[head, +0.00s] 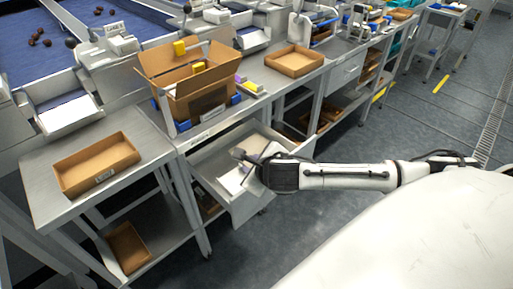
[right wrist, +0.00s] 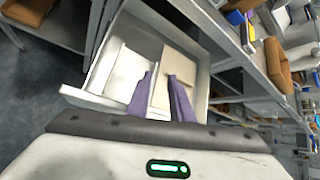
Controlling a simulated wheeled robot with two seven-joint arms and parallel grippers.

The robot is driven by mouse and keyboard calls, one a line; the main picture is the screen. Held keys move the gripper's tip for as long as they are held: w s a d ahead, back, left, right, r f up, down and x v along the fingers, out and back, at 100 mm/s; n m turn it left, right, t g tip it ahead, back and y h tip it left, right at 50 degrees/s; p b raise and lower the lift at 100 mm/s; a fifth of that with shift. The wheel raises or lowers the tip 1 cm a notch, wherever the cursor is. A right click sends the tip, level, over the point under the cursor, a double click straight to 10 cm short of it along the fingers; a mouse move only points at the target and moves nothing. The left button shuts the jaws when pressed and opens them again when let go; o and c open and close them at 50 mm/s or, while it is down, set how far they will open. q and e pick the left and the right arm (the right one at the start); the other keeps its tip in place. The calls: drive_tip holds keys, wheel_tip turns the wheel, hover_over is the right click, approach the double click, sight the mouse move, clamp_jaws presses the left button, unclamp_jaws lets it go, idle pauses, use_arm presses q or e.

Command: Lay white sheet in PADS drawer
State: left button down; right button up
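The open drawer (right wrist: 97,76) is pulled out below the bench; its label is not readable, so I cannot tell that it is PADS. In the head view its front (head: 250,205) faces me. A flat white sheet-like piece (right wrist: 122,72) lies inside on the left in the right wrist view, beside a beige flat piece (right wrist: 176,62). My right gripper (right wrist: 163,88) is over the drawer, its two purple fingers apart with a gap between them. Whether anything thin lies between them is unclear. In the head view the right gripper (head: 243,160) reaches into the drawer from the right. My left gripper is not in view.
An open cardboard box (head: 190,85) stands on the bench above the drawer. A shallow brown tray (head: 95,165) is on the left table and another (head: 293,62) is farther along the bench. Floor in front of the drawer is clear.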

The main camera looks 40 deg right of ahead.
drive_tip(key=v, duration=0.6)
drive_tip(key=shift+s, duration=0.2)
drive_tip(key=shift+a+r, duration=0.1)
